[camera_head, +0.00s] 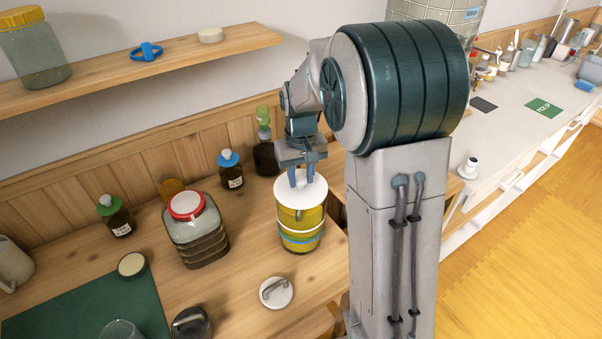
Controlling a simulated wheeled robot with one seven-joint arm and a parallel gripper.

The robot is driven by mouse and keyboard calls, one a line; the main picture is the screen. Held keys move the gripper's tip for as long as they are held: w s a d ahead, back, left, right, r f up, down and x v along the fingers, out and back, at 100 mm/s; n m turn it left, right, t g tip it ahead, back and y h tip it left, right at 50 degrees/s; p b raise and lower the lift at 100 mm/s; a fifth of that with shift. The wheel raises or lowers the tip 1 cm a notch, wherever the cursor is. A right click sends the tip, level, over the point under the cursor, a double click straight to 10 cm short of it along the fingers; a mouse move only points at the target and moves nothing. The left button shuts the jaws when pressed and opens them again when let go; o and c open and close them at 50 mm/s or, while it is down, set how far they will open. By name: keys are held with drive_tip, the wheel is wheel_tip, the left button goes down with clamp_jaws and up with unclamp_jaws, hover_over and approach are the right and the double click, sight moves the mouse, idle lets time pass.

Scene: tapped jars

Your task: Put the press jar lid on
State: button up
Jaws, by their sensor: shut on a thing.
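A yellow jar (301,242) with blue and pale bands stands upright on the wooden counter, below my arm. A broad white lid (313,197) is at the jar's mouth and looks about level and centred over it. I cannot tell from this view whether it is fully seated or slightly above the rim. My gripper (302,181) points down from above, its blue fingers shut on the knob in the middle of the white lid. The fingers partly hide the knob.
A square jar (196,232) with a red-rimmed lid stands left of the yellow jar. Small dark bottles (231,176) stand behind. A loose white lid with a handle (276,292) lies in front. A green mat (95,310) lies at lower left. A shelf (140,62) runs above.

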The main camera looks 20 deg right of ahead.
drive_tip(key=shift+f+b, duration=0.35)
drive_tip(key=shift+f, duration=0.45)
drive_tip(key=shift+f+b, duration=0.75)
drive_tip(key=shift+f, duration=0.2)
drive_tip(key=o, duration=1)
drive_tip(key=shift+o, duration=0.2)
drive_tip(key=shift+r, duration=0.1)
wheel_tip(320, 180, up, 14)
drive_tip(key=shift+b, duration=0.4)
